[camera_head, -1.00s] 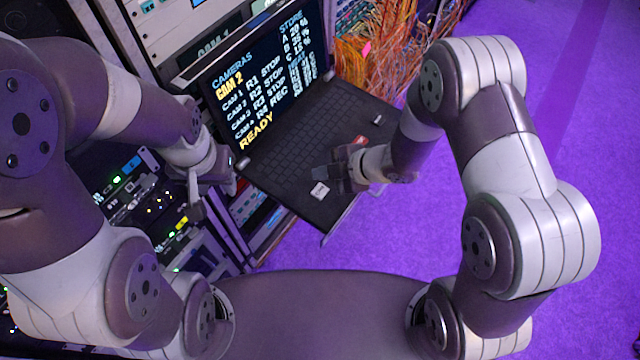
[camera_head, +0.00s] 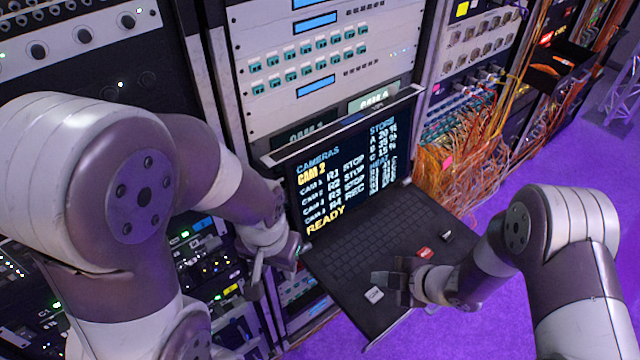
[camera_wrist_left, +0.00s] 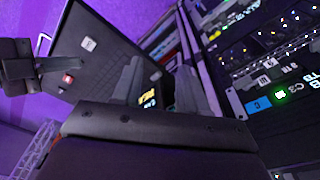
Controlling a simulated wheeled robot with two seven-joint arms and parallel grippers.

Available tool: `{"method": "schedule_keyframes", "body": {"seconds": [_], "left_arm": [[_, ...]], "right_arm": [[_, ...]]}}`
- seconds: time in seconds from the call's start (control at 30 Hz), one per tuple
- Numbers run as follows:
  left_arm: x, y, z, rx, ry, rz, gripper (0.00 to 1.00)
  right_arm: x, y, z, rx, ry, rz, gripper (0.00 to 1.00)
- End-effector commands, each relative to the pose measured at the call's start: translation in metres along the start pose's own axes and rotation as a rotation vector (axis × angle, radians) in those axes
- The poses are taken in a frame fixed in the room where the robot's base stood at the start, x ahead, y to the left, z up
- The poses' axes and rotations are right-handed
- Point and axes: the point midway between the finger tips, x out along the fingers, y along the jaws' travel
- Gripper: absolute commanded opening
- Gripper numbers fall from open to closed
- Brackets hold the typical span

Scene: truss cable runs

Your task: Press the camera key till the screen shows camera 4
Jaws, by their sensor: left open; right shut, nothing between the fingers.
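The console's screen (camera_head: 347,180) reads "CAMERAS", then "CAM 2" in yellow, a list of cameras with STOP and REC, and "READY" below. Its keyboard deck (camera_head: 345,255) carries a white key (camera_head: 374,294), a red key (camera_head: 425,253) and another pale key (camera_head: 447,236); their markings are too small to read. My right gripper (camera_head: 390,283) is shut and empty over the deck, just right of the white key; contact cannot be told. The left wrist view shows the white key (camera_wrist_left: 88,43) uncovered. My left gripper (camera_head: 262,275) is open and empty beside the deck's left edge.
An equipment rack (camera_head: 310,75) stands behind the console, with lit units to the left. Orange cables (camera_head: 460,165) hang right of the screen.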

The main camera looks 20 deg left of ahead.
Motion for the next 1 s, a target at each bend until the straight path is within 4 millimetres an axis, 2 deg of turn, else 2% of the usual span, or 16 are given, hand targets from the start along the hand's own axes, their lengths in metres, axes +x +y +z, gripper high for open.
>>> {"method": "schedule_keyframes", "body": {"seconds": [0.53, 0.57, 0.6, 0.67, 0.7, 1.0], "left_arm": [[0.0000, 0.0000, 0.0000, 0.000, 0.000, 0.000, 0.43], [0.0000, 0.0000, 0.0000, 0.000, 0.000, 0.000, 0.39], [0.0000, 0.0000, 0.0000, 0.000, 0.000, 0.000, 0.26], [0.0000, 0.0000, 0.0000, 0.000, 0.000, 0.000, 0.07], [0.0000, 0.0000, 0.0000, 0.000, 0.000, 0.000, 0.00], [0.0000, 0.0000, 0.0000, 0.000, 0.000, 0.000, 0.00]], "right_arm": [[0.0000, 0.0000, 0.0000, 0.000, 0.000, 0.000, 0.00], [0.0000, 0.0000, 0.0000, 0.000, 0.000, 0.000, 0.00], [0.0000, 0.0000, 0.0000, 0.000, 0.000, 0.000, 0.00], [0.0000, 0.0000, 0.0000, 0.000, 0.000, 0.000, 0.00], [0.0000, 0.0000, 0.0000, 0.000, 0.000, 0.000, 0.00], [0.0000, 0.0000, 0.0000, 0.000, 0.000, 0.000, 0.00]]}}
